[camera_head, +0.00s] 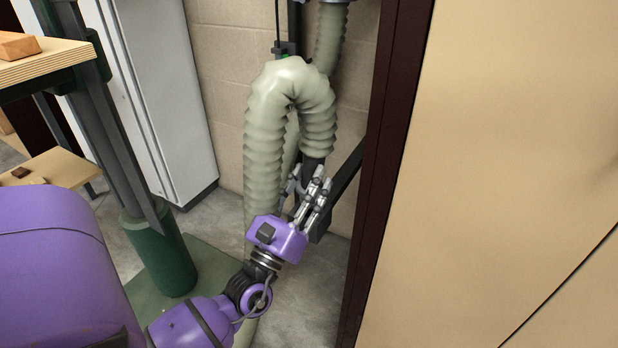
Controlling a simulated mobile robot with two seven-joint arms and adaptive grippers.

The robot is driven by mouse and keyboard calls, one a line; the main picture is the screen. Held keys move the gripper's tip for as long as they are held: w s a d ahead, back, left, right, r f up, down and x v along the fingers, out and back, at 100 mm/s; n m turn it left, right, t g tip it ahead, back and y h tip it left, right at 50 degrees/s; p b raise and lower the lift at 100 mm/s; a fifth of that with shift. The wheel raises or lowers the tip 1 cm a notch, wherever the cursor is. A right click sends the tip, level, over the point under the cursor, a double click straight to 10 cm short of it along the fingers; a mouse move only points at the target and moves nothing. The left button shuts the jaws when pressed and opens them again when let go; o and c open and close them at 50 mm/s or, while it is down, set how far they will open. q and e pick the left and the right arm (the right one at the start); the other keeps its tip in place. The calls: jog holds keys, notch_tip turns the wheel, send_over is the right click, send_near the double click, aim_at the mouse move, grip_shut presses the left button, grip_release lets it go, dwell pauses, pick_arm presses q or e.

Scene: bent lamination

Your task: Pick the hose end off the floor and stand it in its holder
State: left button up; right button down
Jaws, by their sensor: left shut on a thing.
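The hose (265,150) is pale grey-green and ribbed. It rises from the floor, bends over in a tight arch and comes down again to a dark end piece (311,168). My left gripper (313,187) is just below the arch, with its metal fingers shut around the dark hose end, which is held well above the floor. The fingers hide part of this end. A dark bracket (343,190) is right behind and beside the fingers; it may be the holder, but its opening is not clear. My right gripper is not in view.
A dark door frame (388,150) and a large tan panel (510,150) close off the right side. A green post (160,250) on a base plate and a white cabinet (165,90) stand at left. A wooden shelf (40,62) juts in at upper left. Bare floor (305,285) shows below the gripper.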

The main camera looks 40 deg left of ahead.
pick_arm(q)
jog(key=shift+r, duration=0.1)
dwell(0.4)
jog(key=shift+s+d+n+y, duration=0.15)
jog(key=shift+d+n+y, duration=0.15)
jog(key=shift+n+y, duration=0.45)
jog(key=shift+s+a, duration=0.1)
jog(key=shift+a, duration=0.25)
jog(key=shift+b, duration=0.3)
jog(key=shift+f+b, duration=1.1)
jog(key=shift+f, duration=0.3)
jog(key=shift+f+b, duration=0.7)
